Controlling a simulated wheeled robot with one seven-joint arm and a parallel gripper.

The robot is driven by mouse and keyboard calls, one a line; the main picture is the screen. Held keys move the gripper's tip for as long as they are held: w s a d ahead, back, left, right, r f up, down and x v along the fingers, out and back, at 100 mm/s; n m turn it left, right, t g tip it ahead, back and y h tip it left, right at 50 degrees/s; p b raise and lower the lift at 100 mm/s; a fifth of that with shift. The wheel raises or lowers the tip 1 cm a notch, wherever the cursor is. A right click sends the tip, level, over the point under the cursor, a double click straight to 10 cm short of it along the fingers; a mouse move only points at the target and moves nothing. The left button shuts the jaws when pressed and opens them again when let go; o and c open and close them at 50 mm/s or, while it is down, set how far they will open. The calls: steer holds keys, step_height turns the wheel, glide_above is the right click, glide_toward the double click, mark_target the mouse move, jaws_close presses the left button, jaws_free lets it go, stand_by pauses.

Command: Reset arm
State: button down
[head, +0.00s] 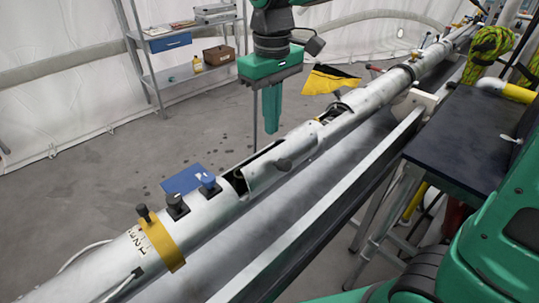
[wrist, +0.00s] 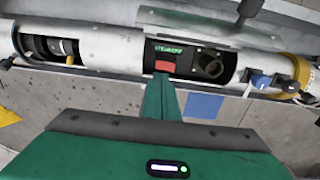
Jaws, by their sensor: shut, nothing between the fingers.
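My gripper (head: 271,108) hangs from my arm in the upper middle of the head view, with its green fingers pressed together, pointing down and empty. In the head view it is above and behind the long white tube (head: 218,214). In the wrist view the shut fingers (wrist: 159,100) point toward an opening in the tube (wrist: 105,55). Inside that opening are a red block (wrist: 165,66), a green label and a dark round port (wrist: 211,66). I cannot tell the exact gap between fingertips and tube, but the head view shows them apart.
A dark-topped table (head: 460,135) stands at the right. A metal shelf (head: 165,75) with a blue bin is at the back left. A yellow and black cloth (head: 328,80) and a blue sheet (head: 182,181) are beyond the tube.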

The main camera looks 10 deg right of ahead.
steer(key=shift+r, duration=0.3)
steer(key=s+d+f+m, duration=0.2)
steer(key=s+d+m, duration=0.1)
steer(key=d, duration=0.7)
steer(key=s+d+f+m, duration=0.1)
steer(key=s+d+m, duration=0.2)
steer(key=d, duration=0.6)
steer(key=s+d+f+m, duration=0.3)
steer(key=s+d, duration=0.3)
steer(key=s, duration=0.1)
steer(key=s+d+f+m, duration=0.3)
steer(key=s+d+m, duration=0.1)
steer(key=s, duration=0.4)
steer(key=shift+s+d+f, duration=0.15)
steer(key=shift+d+f, duration=0.25)
steer(key=shift+d, duration=0.45)
